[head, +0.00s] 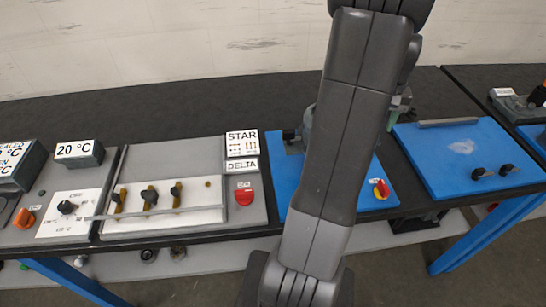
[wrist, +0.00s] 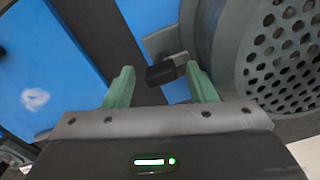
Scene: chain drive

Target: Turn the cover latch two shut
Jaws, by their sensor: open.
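In the wrist view a black latch handle (wrist: 166,69) on a grey mount lies between the two green fingers of my gripper (wrist: 160,70). The gripper is open, with one finger on each side of the handle; the right finger is very close to it, and I cannot tell if they touch. The handle sits beside a grey round cover with a perforated face (wrist: 285,55). I see no label to confirm its number. In the head view my arm hides most of the cover and this handle. Another black handle (head: 290,134) shows at the cover's left side.
A blue board (head: 440,160) with two black knobs (head: 480,173) lies to the right. A red and yellow switch (head: 381,188) is near the front. A grey panel (head: 180,195) with several knobs and signs stands left. Bare dark bench lies behind.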

